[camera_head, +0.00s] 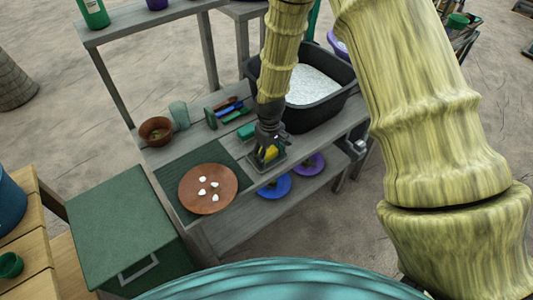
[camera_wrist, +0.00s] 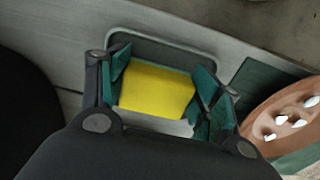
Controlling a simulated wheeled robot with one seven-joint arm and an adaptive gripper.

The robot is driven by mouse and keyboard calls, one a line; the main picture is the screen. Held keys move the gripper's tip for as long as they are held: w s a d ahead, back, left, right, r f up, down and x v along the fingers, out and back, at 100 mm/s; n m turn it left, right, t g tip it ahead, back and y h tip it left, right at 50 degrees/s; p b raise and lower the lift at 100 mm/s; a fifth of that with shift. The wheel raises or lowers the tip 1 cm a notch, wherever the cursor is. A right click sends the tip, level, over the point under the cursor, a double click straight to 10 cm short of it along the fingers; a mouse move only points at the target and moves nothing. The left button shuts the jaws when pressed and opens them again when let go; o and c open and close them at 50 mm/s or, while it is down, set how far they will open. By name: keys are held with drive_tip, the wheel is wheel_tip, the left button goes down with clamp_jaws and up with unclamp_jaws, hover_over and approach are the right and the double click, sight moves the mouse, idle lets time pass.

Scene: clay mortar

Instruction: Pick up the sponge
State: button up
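The yellow sponge (camera_head: 271,153) lies on a small grey tray (camera_head: 279,160) at the front edge of the grey wooden bench. In the wrist view the sponge (camera_wrist: 157,91) sits between the two fingers of my gripper (camera_wrist: 160,92), with the tray rim (camera_wrist: 165,47) behind it. My gripper (camera_head: 266,150) points down over the tray. The fingers are apart, one at each side of the sponge. I cannot tell whether they touch it.
A brown round board (camera_head: 194,201) with several white pieces lies on a green mat to the left. A black tub (camera_head: 325,110) of white grains stands behind right. A green block (camera_head: 246,131) and a brown bowl (camera_head: 156,130) are nearby.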

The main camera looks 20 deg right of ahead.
drive_tip(key=shift+r, duration=0.15)
drive_tip(key=shift+c, duration=0.5)
wheel_tip(320, 180, up, 2)
drive_tip(key=shift+b, duration=0.35)
drive_tip(key=shift+s+r, duration=0.5)
drive_tip(key=shift+r, duration=0.1)
drive_tip(key=s+d+r+b, duration=0.1)
drive_tip(key=s+b, duration=0.1)
drive_tip(key=s, duration=1.3)
drive_tip(key=shift+d+r+b, duration=0.15)
drive_tip(key=shift+r+b, duration=0.15)
drive_tip(key=shift+b, duration=0.1)
